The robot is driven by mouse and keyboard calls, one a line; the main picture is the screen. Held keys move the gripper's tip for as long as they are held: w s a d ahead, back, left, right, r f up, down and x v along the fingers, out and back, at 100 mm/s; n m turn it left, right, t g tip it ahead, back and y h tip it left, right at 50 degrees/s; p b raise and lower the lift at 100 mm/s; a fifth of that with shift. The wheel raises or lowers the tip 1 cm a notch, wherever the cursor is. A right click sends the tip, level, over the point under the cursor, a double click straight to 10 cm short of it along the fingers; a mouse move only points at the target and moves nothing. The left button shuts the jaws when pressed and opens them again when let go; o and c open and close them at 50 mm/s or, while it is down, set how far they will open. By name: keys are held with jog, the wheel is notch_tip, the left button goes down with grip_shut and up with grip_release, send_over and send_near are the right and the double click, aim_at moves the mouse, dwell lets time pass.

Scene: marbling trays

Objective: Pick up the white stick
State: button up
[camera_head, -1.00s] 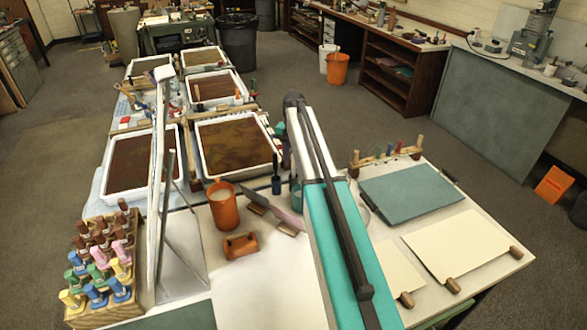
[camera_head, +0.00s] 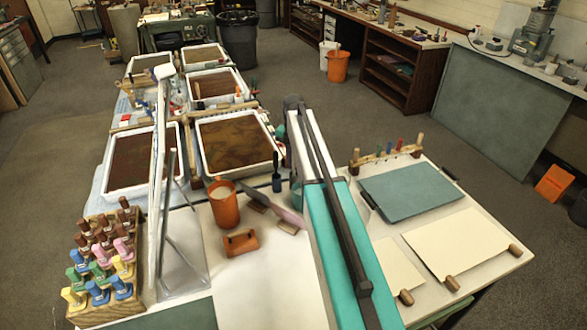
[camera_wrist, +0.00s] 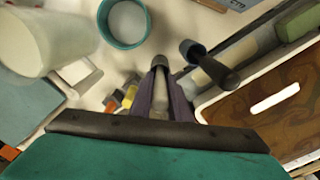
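My gripper (camera_wrist: 160,80) shows at the lower middle of the wrist view, pointing down over the worktop. Two dark fingers flank a pale, dark-tipped shape, and I cannot tell whether this is a held thing or part of the gripper. In the head view my arm hides the gripper. A short white bar (camera_wrist: 275,97) shows over the brown marbled tray (camera_wrist: 205,103) at the right of the wrist view, apart from my gripper. I cannot tell whether this bar is the white stick or a reflection. No loose white stick is clear in the head view.
A teal cup (camera_wrist: 125,42) and a dark-handled tool (camera_wrist: 210,66) are close to my gripper. An orange cup (camera_head: 224,207), an orange block (camera_head: 241,243) and a bottle rack (camera_head: 113,312) stand on the table. A tall white upright (camera_head: 156,170) stands at left.

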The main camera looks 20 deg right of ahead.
grip_shut()
jog(key=shift+r, duration=0.1)
notch_tip(320, 180, up, 9)
jog(key=shift+f+b, duration=0.1)
jog(key=shift+b, duration=1.1)
jog(key=shift+r, duration=0.65)
